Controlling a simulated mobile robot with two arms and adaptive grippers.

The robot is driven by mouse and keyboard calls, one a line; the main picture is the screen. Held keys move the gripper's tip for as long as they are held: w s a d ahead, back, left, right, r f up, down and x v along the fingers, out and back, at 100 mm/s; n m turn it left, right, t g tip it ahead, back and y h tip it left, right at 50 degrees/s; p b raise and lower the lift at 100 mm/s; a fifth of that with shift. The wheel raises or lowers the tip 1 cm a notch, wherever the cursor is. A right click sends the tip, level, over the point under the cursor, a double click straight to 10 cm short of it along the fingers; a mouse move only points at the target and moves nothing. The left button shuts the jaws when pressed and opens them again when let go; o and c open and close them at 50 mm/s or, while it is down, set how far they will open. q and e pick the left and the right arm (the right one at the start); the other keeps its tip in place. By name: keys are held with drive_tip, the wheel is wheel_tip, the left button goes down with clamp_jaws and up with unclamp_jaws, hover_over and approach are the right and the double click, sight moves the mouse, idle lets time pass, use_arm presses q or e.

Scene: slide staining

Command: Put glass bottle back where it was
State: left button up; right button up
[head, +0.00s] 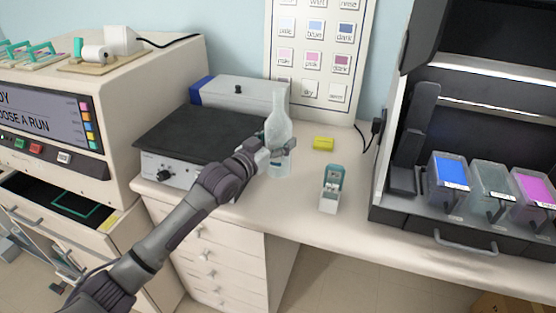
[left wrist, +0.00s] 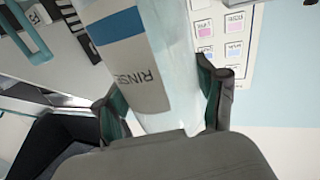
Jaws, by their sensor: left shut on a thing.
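A clear glass bottle (head: 278,124) stands upright at the bench, to the right of the black hotplate, in the head view. My left gripper (head: 273,153) is shut around its lower body. In the left wrist view the bottle (left wrist: 152,105) fills the middle, with a label reading "RINSE" and a blue band. The fingers of my left gripper (left wrist: 164,118) lie on both sides of it. I cannot tell whether the bottle's base touches the bench. My right gripper is not in view.
A hotplate (head: 205,135) lies left of the bottle, with a grey-blue box (head: 235,91) behind. A dark cabinet with staining trays (head: 493,185) is at far right. Bare bench (head: 300,200) lies in front.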

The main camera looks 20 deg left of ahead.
sight(278, 161)
use_arm(q)
wheel_tip(278, 161, down, 6)
drive_tip(key=shift+f+p, duration=0.1)
drive_tip(key=shift+p, duration=0.2)
drive_tip(key=shift+f, duration=0.3)
drive_tip(key=shift+f, duration=0.15)
drive_tip(key=o, duration=1.5)
drive_tip(key=shift+f, duration=0.1)
drive_tip(key=shift+o, duration=0.2)
drive_tip(key=b+v, duration=0.1)
drive_tip(key=v, duration=1.1)
